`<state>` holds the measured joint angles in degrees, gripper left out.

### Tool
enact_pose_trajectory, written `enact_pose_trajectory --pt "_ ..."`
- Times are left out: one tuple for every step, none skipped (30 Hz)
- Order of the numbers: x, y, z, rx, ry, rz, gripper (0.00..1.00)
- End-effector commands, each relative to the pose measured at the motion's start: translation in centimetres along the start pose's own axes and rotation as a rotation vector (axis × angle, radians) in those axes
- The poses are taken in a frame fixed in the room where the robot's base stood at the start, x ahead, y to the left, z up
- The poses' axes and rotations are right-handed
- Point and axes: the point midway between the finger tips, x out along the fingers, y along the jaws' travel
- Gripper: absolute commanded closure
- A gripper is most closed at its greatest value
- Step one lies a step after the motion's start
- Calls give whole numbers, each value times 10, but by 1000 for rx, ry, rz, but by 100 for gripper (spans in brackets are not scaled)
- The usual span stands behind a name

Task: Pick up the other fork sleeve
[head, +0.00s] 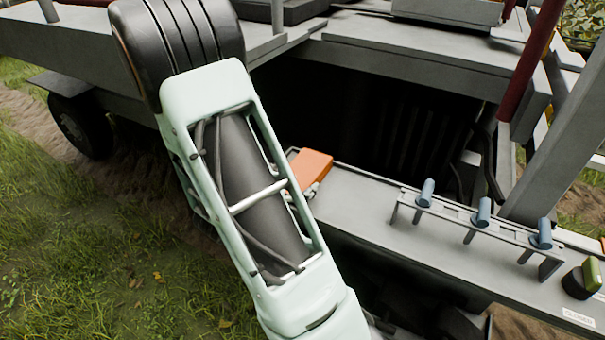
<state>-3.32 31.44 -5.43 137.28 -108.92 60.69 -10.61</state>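I cannot make out for sure which thing is a fork sleeve. An orange block (311,164) lies on the grey ledge (350,205), partly hidden behind my arm, with a small grey metal piece at its lower edge. Three blue-grey cylinders (483,212) sit tilted along a low metal rack (461,217) on the same ledge. My pale green arm link crosses the picture from the upper left to the bottom middle. My gripper is not in view.
A small green-topped black object (583,279) stands at the ledge's right end, near a white label (578,317). A grey machine frame (410,70) with a dark opening lies behind. A black wheel (81,127) is at the left. Grass (90,240) fills the lower left.

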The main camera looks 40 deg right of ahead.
Motion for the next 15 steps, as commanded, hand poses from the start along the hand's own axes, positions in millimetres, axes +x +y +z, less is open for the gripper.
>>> enact_pose_trajectory --pt "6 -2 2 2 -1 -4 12" --pt "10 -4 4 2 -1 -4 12" --pt "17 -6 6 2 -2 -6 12" --pt "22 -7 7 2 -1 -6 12" --pt "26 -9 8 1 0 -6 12" --pt "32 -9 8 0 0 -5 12" --pt "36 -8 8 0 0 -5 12" --pt "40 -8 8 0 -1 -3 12" --pt "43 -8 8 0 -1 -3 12" --pt "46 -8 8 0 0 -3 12" --pt "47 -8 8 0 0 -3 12" --pt "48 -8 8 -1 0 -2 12" --pt "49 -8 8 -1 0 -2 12" --pt "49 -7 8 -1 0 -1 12" --pt "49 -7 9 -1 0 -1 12"
